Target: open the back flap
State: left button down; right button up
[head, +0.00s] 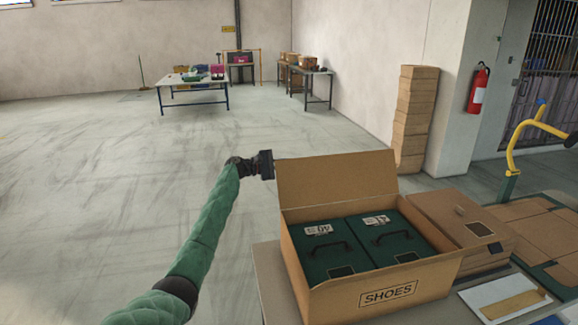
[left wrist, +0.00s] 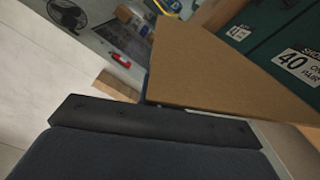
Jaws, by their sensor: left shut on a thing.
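A cardboard box marked SHOES (head: 390,293) stands on a table. Its back flap (head: 335,176) stands up, leaning a little back. Inside are two dark green boxes (head: 330,250) (head: 388,237) with black handles and white labels. My left gripper (head: 267,165) is at the flap's left edge, shut on it. In the left wrist view the brown flap (left wrist: 225,60) runs out from the dark gripper (left wrist: 148,108), and a green box with a 40 label (left wrist: 298,62) shows beyond it. The fingertips' grip itself is partly hidden. My right gripper is in neither view.
A closed brown box (head: 455,228) stands close to the right of the SHOES box. A tall stack of cartons (head: 414,120) stands behind. The floor to the left is free.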

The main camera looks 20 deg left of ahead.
pick_arm(q)
jog(key=shift+w+a+f+n, duration=0.35)
jog(key=shift+w+f+n, duration=0.1)
jog(key=shift+n, duration=0.05)
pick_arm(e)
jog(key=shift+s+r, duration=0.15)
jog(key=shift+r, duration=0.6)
pick_arm(q)
jog(key=c, duration=1.6)
grip_release()
jog(key=shift+s+a, duration=0.1)
